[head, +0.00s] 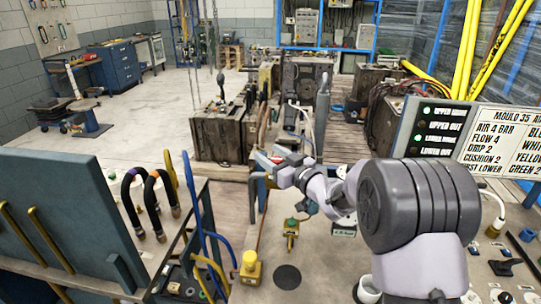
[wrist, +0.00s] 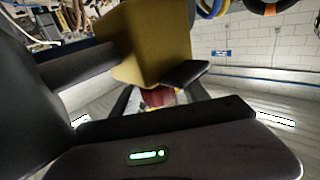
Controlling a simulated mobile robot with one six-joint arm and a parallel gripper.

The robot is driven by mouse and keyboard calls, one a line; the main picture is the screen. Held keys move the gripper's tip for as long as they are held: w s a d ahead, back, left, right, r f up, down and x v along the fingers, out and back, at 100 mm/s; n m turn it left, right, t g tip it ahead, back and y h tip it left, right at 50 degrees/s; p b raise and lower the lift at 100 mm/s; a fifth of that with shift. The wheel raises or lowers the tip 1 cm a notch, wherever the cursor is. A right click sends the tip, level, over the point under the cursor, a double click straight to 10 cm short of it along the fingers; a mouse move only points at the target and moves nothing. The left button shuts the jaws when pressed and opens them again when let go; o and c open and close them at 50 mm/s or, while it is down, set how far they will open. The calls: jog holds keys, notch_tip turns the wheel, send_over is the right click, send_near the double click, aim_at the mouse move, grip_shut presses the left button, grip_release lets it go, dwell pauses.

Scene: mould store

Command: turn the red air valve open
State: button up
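In the wrist view a red rounded part (wrist: 158,97), which looks like the red air valve's handle, shows low between the dark fingers of my gripper (wrist: 160,88). A large yellow block (wrist: 150,45) stands right beyond it. I cannot tell whether the fingers touch the red part. In the head view my gripper (head: 262,183) reaches left over the far part of the bench. The red valve cannot be made out clearly there; my arm and gripper hide that area. The valve's turn angle cannot be read.
A yellow box with a round knob (head: 249,268) and a small yellow block with a green top (head: 291,230) stand on the bench. Blue and yellow hoses (head: 195,200) hang at left beside a blue-grey plate (head: 65,215). A sign (head: 505,143) stands at right.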

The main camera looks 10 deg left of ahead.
jog(key=p+v, duration=0.2)
jog(key=v, duration=1.5)
jog(key=shift+s+p, duration=0.2)
jog(key=shift+p, duration=0.2)
jog(key=shift+d+r, duration=0.1)
jog(key=shift+d, duration=0.05)
